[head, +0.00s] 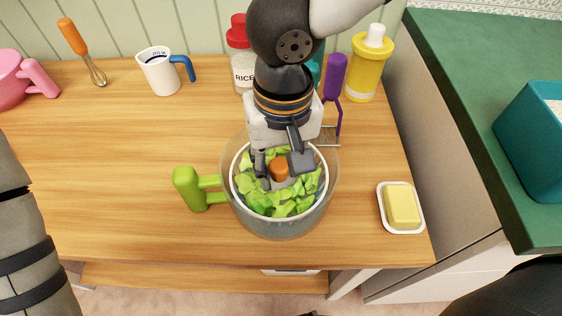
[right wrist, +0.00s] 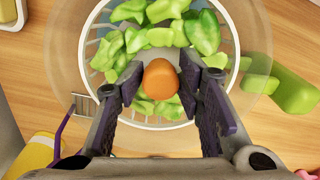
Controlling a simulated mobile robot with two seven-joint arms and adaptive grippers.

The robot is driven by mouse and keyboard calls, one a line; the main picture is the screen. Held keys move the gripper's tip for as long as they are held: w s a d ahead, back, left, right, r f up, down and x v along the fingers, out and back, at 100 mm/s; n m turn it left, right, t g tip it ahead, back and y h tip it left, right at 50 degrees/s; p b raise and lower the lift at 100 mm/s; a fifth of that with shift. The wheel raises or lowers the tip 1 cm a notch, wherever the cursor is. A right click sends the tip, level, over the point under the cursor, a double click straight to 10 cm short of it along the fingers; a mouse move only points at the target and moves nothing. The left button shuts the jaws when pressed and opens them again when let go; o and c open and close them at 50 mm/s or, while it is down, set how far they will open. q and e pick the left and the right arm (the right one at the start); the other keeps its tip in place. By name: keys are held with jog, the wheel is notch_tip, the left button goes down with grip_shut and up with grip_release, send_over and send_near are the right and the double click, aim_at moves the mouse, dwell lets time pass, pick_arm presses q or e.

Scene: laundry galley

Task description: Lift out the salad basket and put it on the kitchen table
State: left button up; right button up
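The salad basket (head: 236,180) is white and slotted, filled with green leaves, with an orange knob (head: 279,169) at its middle. It sits inside a clear bowl (head: 285,228) with a green handle (head: 190,188) on the left. My right gripper (head: 281,163) points down over the basket, its fingers on either side of the knob. In the right wrist view, the knob (right wrist: 160,80) lies between the open fingers (right wrist: 160,88) with gaps at both sides. The basket rim (right wrist: 93,45) also shows there. My left gripper is out of view; only my left arm shows.
The bowl stands on a wooden table (head: 120,190). A butter dish (head: 402,208) is at right. A whisk (head: 80,50), white mug (head: 162,72), rice jar (head: 240,65), purple-handled utensil (head: 335,78) and yellow bottle (head: 368,65) are along the back. A green counter (head: 460,80) adjoins at right.

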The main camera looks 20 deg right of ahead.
jog(key=shift+o, duration=0.6)
jog(key=shift+s+d+f+g, duration=0.15)
jog(key=shift+f+g, duration=0.15)
jog(key=shift+f, duration=0.55)
jog(key=shift+r, duration=0.2)
jog(key=shift+r, duration=0.25)
jog(key=o, duration=0.8)
jog(key=shift+w, duration=0.2)
jog(key=shift+r, duration=0.15)
